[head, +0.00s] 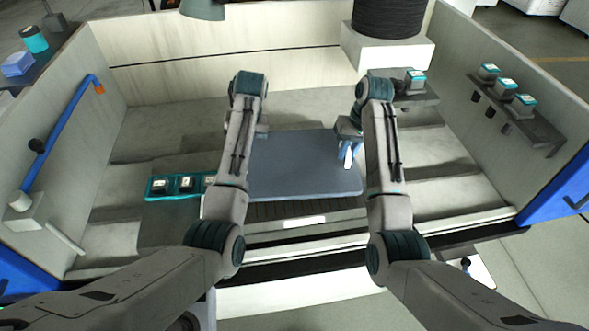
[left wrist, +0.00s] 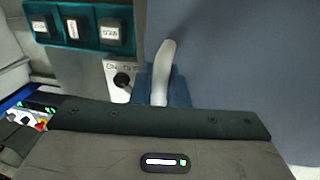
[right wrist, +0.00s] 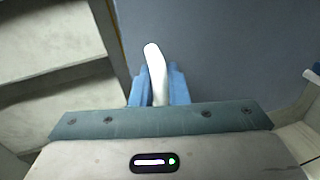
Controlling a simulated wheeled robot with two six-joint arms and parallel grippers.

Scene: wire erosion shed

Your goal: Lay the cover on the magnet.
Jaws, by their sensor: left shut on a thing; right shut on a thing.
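The cover (head: 305,165) is a flat blue-grey panel, lying roughly level in the middle of the work area. It also fills much of the left wrist view (left wrist: 240,60) and the right wrist view (right wrist: 225,50). My left gripper (left wrist: 162,80) is shut on a white handle at one side of the cover; in the head view my own arm mostly hides it. My right gripper (head: 348,150) is shut on the white handle at the other side. A dark ribbed strip (head: 300,210), apparently the magnet, shows along the cover's near edge; the rest is hidden. I cannot tell whether they touch.
A teal tray (head: 150,190) with several labelled blocks stands left of the cover. A plate with a black knob (left wrist: 122,80) is beside the left handle. Shelves with teal-topped blocks (head: 515,110) line the right wall. A blue pipe (head: 65,120) runs along the left wall.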

